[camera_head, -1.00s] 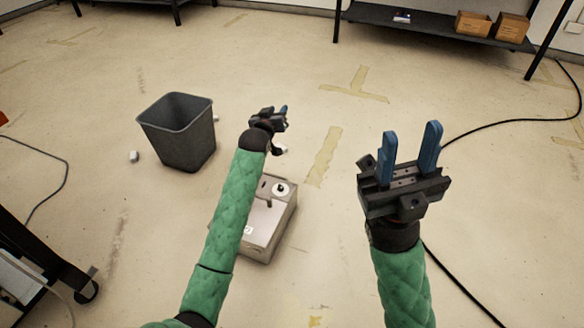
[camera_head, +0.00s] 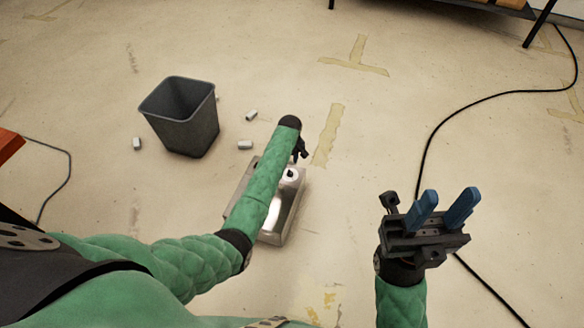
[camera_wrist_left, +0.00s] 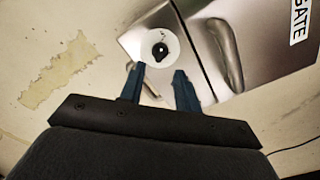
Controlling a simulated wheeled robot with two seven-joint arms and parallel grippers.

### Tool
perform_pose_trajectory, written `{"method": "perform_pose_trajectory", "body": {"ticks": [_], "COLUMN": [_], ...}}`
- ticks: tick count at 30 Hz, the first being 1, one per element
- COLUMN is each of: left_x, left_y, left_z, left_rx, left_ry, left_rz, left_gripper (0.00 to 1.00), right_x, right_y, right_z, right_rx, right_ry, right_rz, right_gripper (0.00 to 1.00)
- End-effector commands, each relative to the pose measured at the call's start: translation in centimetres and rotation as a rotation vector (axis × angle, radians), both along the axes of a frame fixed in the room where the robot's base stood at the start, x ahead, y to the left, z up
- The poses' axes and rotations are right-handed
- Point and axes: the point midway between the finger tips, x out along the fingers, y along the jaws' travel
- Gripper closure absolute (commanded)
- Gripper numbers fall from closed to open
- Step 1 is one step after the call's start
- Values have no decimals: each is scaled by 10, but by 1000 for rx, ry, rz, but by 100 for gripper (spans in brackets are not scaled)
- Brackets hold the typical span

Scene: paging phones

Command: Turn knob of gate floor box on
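The gate floor box (camera_head: 284,222) is a metal box on the floor, partly hidden under my left forearm in the head view. In the left wrist view the box (camera_wrist_left: 170,18) shows a "GATE" label (camera_wrist_left: 299,20), a bar handle (camera_wrist_left: 226,50) and a round white disc with a black knob (camera_wrist_left: 160,51). In the head view the knob (camera_head: 290,174) shows beside my left wrist. My left gripper (camera_wrist_left: 156,80) is open, its blue fingertips just short of the knob, one toward each side. My right gripper (camera_head: 441,208) is open and empty, away to the right of the box.
A dark bin (camera_head: 182,118) stands left of the box. Small pale pieces (camera_head: 245,145) lie on the floor near it. A black cable (camera_head: 424,150) runs along the right. Floor between box and cable is clear.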

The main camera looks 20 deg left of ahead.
Motion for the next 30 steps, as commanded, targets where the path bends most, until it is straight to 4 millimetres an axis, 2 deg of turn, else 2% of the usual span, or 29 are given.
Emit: {"method": "perform_pose_trajectory", "body": {"ticks": [3,10,15,24,29,30], "left_x": [0,0,1,0,0,0], "left_y": [0,0,0,0,0,0], "left_z": [-21,-50,-59,-60,-60,-60], "left_rx": [0,-1,0,0,0,0], "left_ry": [1,-1,-3,-3,-3,-3], "left_rz": [-1,-1,-2,-2,-2,-2], "left_gripper": [67,67,67,67,99,100], "right_x": [-2,0,0,0,0,0], "right_y": [0,3,5,5,4,4], "right_z": [-4,-7,-8,-8,-8,-8], "right_rx": [10,22,26,26,27,27], "right_ry": [-13,-17,-16,-16,-17,-17], "right_rz": [11,33,42,45,44,44], "right_gripper": [64,64,64,64,64,64]}}
